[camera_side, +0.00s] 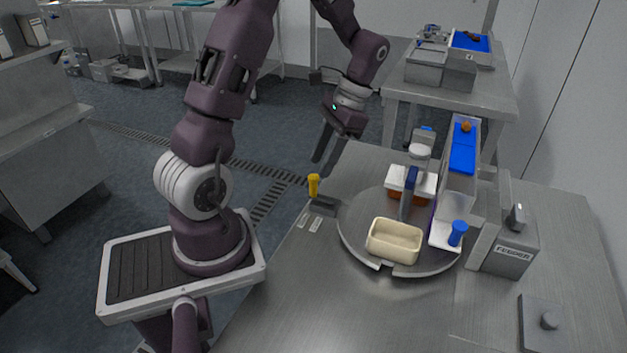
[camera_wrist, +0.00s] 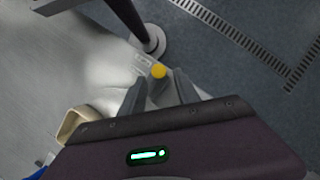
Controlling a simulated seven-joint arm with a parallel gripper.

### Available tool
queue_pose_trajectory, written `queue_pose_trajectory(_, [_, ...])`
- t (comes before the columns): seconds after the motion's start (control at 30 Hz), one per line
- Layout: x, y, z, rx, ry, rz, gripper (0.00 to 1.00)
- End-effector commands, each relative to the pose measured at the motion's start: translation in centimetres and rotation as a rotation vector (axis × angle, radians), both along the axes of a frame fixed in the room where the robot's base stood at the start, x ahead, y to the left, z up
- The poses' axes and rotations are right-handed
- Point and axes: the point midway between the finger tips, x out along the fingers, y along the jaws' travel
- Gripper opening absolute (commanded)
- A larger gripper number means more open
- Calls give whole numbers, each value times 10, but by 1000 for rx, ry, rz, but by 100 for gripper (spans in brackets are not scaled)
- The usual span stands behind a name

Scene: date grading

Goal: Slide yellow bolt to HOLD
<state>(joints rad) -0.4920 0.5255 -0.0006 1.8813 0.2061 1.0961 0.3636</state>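The yellow bolt (camera_side: 314,185) stands upright at the table's edge, on a dark block (camera_side: 323,206) beside the round turntable. Two small pale labels (camera_side: 310,222) lie in front of the block; their lettering is too small to read. In the wrist view the yellow bolt's round top (camera_wrist: 158,71) shows from above, between and beyond the two fingertips. My gripper (camera_side: 326,159) is above the bolt, pointing down, with its fingers apart and nothing between them. It also shows in the wrist view (camera_wrist: 157,92).
The turntable (camera_side: 352,232) carries a cream tray (camera_side: 395,240) and a white-rimmed container (camera_side: 425,183). A blue knob (camera_side: 458,232) and a grey feeder box (camera_side: 508,252) stand to its right. The front of the metal table (camera_side: 330,310) is clear.

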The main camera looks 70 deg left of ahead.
Motion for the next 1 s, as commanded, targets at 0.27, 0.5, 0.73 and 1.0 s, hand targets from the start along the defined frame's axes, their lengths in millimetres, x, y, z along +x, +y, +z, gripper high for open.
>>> queue_pose_trajectory(0.27, [-20,-1,-46,-2,2,1,38])
queue_pose_trajectory(0.5, [-24,-1,-56,0,-2,0,38])
queue_pose_trajectory(0.73, [-23,-1,-56,0,-2,0,15])
queue_pose_trajectory(1.0, [-23,-1,-55,0,-3,0,0])
